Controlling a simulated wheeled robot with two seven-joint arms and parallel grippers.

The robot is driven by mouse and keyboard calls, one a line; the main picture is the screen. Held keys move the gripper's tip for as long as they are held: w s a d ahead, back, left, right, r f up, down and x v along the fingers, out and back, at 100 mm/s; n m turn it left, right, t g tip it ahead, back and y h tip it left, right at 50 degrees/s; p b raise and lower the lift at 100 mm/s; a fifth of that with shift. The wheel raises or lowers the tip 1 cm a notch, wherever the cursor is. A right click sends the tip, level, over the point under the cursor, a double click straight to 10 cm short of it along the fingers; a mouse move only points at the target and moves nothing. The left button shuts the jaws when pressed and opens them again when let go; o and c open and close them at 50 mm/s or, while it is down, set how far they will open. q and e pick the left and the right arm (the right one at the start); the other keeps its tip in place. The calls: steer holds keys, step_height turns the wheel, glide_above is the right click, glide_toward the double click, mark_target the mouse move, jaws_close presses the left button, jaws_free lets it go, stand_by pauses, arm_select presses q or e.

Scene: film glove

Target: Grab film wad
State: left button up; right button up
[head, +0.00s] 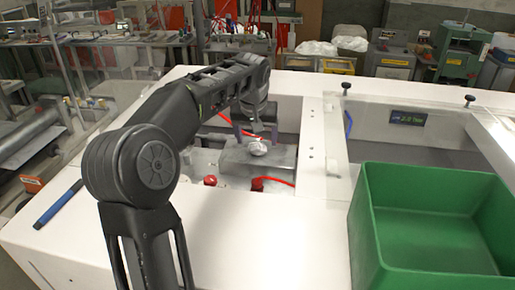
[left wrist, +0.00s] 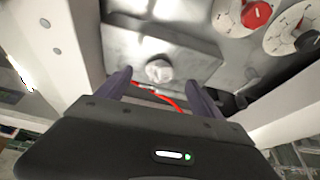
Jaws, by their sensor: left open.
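The film wad (head: 257,147) is a small whitish crumpled lump on a grey metal block (head: 232,160) inside the recessed opening of the white machine. It also shows in the left wrist view (left wrist: 159,71), beyond the fingers and near the middle of the block. My left gripper (left wrist: 160,84) is open, its two dark fingers spread apart with the wad ahead, between their lines. The fingers do not visibly touch it. In the head view the left gripper (head: 256,132) is over the opening, close to the wad. My right gripper is in neither view.
A green bin (head: 363,215) stands on the white machine top at the right. Red knobs (head: 210,180) and a red cable (head: 280,181) lie near the block. A clear panel (head: 420,97) with black knobs spans the back. A blue pen (head: 58,203) lies at the left edge.

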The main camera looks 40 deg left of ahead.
mark_target(257, 145)
arm_select(q)
steer(key=x, duration=0.5)
steer(key=shift+a+f, duration=0.1)
steer(key=shift+s, duration=0.1)
stand_by(0.3)
steer(key=c, duration=1.4)
step_height(257, 145, up, 10)
steer(key=shift+r+b, duration=0.1)
steer(key=shift+b, duration=0.4)
